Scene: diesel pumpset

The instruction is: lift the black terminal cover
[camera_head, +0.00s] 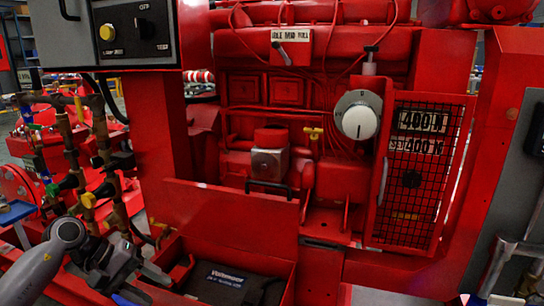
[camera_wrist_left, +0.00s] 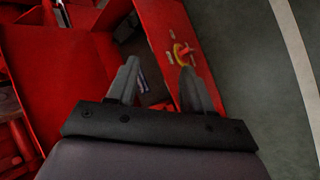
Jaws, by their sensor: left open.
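A black battery (camera_head: 235,280) with a white label sits in an open red box (camera_head: 230,215) at the bottom of the head view. A dark shape (camera_head: 271,291) at the battery's right end looks like the black terminal cover; the frame edge cuts it off. My left gripper (camera_head: 140,274) is open and empty, left of the battery and apart from that dark shape. In the left wrist view the open fingers (camera_wrist_left: 160,68) point toward the red box, with a small dark part of the battery (camera_wrist_left: 150,92) showing between them. The terminal cover cannot be made out there.
A red cap-like piece (camera_head: 179,272) is at the battery's left end. Brass valves and pipes (camera_head: 92,150) stand close at left. A mesh guard (camera_head: 425,170) and a white-faced dial (camera_head: 358,115) are on the pumpset.

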